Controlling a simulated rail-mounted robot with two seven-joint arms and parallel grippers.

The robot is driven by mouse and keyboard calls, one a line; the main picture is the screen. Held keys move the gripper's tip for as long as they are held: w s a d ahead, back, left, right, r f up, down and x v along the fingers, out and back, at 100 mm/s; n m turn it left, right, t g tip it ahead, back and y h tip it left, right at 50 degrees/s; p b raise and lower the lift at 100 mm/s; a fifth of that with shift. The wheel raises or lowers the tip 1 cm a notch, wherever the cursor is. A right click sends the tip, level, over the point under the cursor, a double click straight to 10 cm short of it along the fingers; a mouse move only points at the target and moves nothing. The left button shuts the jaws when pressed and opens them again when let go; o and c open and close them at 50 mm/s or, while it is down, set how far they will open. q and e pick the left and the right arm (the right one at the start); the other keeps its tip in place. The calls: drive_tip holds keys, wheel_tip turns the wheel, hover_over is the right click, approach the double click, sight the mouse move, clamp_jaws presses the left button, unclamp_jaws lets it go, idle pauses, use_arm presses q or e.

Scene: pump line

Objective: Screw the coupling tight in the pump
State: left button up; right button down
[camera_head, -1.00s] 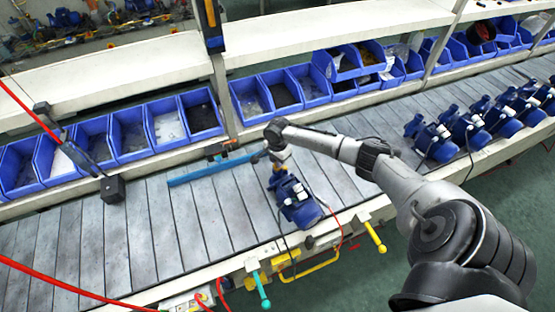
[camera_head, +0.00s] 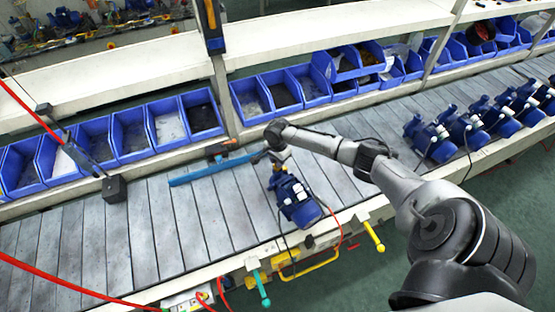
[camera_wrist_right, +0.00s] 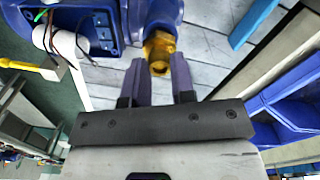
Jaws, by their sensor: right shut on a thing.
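The blue pump (camera_head: 297,200) stands on the slatted line in front of me. It also shows at the top of the right wrist view (camera_wrist_right: 90,28), with an open terminal box and loose wires. The brass coupling (camera_wrist_right: 160,45) sits at the pump's blue port, its inner end hidden in the port. My right gripper (camera_wrist_right: 158,68) has its two fingers on either side of the coupling and is shut on it. In the head view my right gripper (camera_head: 276,158) is small and partly hidden by the arm. My left gripper is not in view.
A row of other blue pumps (camera_head: 470,125) stands at the right of the line. Blue bins (camera_head: 165,122) line the back edge. A blue bar (camera_head: 215,168) lies left of the pump. Yellow and teal handles (camera_head: 372,236) stick out at the front edge.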

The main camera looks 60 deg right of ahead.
drive_tip(key=shift+f, duration=0.25)
idle(0.5)
drive_tip(key=c, duration=0.9)
unclamp_jaws()
drive_tip(key=shift+r+p, duration=0.6)
drive_tip(key=shift+p, duration=0.1)
wheel_tip(320, 180, up, 5)
drive_tip(key=p, duration=0.5)
drive_tip(key=shift+p, duration=0.4)
drive_tip(key=shift+f, duration=0.1)
